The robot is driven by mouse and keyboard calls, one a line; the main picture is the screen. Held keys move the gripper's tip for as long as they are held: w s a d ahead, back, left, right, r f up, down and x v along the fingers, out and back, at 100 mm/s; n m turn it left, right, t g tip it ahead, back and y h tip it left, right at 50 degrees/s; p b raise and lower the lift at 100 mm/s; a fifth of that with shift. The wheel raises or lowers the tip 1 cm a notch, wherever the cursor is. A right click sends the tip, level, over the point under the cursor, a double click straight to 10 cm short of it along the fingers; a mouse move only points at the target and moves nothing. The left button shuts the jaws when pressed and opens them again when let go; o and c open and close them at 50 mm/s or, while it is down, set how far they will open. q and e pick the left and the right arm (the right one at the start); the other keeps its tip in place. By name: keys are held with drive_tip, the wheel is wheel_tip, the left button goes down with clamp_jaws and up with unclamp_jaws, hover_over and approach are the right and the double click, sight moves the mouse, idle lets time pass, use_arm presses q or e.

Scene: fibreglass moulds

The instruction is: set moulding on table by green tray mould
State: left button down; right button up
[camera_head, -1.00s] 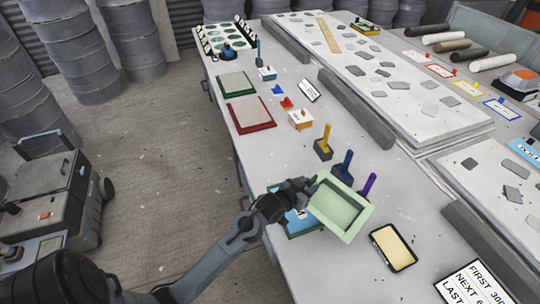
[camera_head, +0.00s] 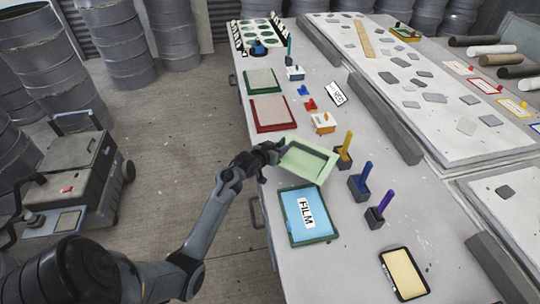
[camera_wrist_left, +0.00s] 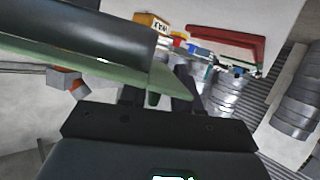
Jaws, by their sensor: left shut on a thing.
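My left gripper (camera_head: 274,150) is shut on the rim of a pale green, tray-shaped moulding (camera_head: 312,162). The moulding is tilted and held above the table near its left edge. Its green edge (camera_wrist_left: 170,82) also crosses the left wrist view at the fingers. Another green-framed tray (camera_head: 329,237) with a blue "FILM" sheet lies nearer than the moulding. My right gripper is not in view.
Pots with yellow (camera_head: 347,144), blue (camera_head: 365,174) and purple (camera_head: 384,203) handles stand right of the moulding. A dark-rimmed tray (camera_head: 404,273) lies at the front. A long grey bar (camera_head: 385,117) borders the strip on the right.

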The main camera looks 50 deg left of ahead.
use_arm(q)
drive_tip(key=a+f, duration=0.1)
drive_tip(key=a, duration=0.1)
drive_tip(key=a+f, duration=0.1)
drive_tip(key=a, duration=0.1)
drive_tip(key=a+f+b, duration=0.1)
drive_tip(key=a+f, duration=0.1)
drive_tip(key=a, duration=0.1)
drive_tip(key=shift+s, duration=0.3)
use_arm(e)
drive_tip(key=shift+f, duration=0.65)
use_arm(q)
drive_tip(key=shift+f+b, duration=0.45)
drive_tip(key=shift+f, duration=1.6)
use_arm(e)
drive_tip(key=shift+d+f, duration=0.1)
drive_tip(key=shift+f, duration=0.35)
use_arm(q)
drive_tip(key=c, duration=0.8)
unclamp_jaws()
drive_tip(key=shift+d, duration=0.1)
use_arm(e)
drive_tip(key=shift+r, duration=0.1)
